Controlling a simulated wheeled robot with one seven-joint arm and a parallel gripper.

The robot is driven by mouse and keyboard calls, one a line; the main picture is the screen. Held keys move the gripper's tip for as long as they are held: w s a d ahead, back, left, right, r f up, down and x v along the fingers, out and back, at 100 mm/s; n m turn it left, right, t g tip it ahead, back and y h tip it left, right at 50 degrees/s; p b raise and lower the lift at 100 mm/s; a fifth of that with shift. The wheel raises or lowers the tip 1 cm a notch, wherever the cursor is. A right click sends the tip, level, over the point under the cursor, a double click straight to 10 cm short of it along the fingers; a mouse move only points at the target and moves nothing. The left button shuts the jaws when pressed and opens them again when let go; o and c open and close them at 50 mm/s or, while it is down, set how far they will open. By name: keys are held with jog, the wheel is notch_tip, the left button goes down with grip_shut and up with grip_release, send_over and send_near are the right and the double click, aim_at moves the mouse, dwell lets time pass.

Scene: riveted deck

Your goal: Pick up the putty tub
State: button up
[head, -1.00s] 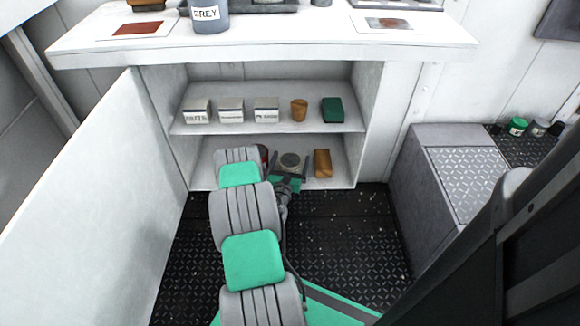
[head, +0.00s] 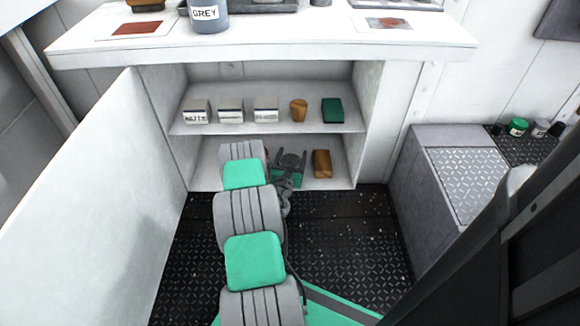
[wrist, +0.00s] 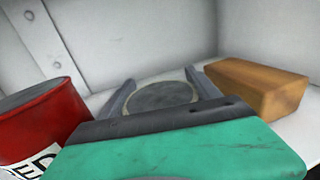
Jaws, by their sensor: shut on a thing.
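A round tub with a grey lid and a pale rim (wrist: 163,97), which I take as the putty tub, stands in the lower bay of the open cabinet. Its side and any label are hidden by my gripper. My gripper (head: 291,157) reaches into that bay, and its fingers lie on either side of the tub in the wrist view (wrist: 163,84). It is shut on the tub. I cannot tell whether the tub is clear of the bay floor.
A red can (wrist: 38,120) stands close left of my gripper and a brown wooden block (wrist: 258,87) close right. The shelf above holds several white boxes (head: 230,111), a wooden cup (head: 299,110) and a green block (head: 332,110). The cabinet door (head: 100,190) stands open at left.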

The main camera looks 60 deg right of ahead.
jog(key=c, duration=0.8)
jog(key=shift+c, duration=0.2)
